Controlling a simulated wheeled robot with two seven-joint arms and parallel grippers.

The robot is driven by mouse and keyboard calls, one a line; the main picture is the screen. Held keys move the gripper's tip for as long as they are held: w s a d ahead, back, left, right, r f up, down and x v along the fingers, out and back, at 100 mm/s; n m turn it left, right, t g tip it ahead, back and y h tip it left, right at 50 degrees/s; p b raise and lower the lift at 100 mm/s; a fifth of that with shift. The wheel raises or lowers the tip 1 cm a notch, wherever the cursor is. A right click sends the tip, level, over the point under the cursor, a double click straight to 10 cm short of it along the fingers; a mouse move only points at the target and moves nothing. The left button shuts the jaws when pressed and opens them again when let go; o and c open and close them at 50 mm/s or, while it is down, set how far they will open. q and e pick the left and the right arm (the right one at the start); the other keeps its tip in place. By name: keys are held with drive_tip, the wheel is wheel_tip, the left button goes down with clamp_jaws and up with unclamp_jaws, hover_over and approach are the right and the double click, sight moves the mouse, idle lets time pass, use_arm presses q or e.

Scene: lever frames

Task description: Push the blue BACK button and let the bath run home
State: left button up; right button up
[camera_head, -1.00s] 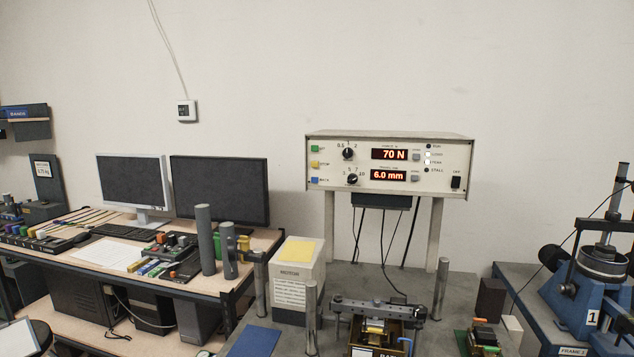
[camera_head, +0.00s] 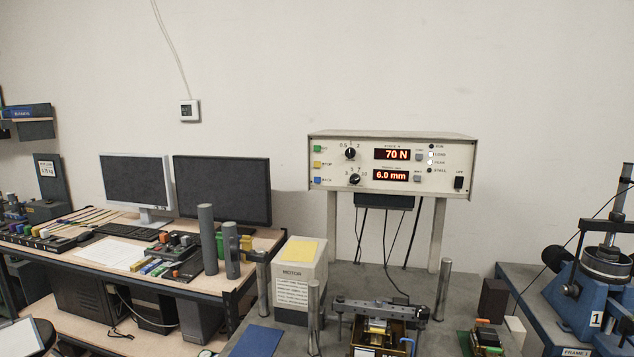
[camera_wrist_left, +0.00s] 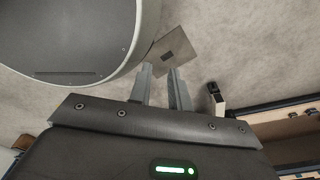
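The cream control box (camera_head: 392,163) stands on two posts at the back of the grey bench. The blue BACK button (camera_head: 317,181) is at the lower left of its face, under a yellow and a green button. The displays read 70 N and 6.0 mm. The brass-coloured bath (camera_head: 382,338) sits low on the bench under a dark crossbar and is cut by the frame's bottom edge. My right gripper is not in view.
A white MOTOR box (camera_head: 300,278) and metal posts (camera_head: 313,315) stand left of the bath. A blue mat (camera_head: 256,341) lies at the front. A desk with two monitors (camera_head: 222,190) is at left, a blue frame (camera_head: 590,295) at right.

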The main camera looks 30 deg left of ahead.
use_arm(q)
clamp_jaws()
idle(0.9)
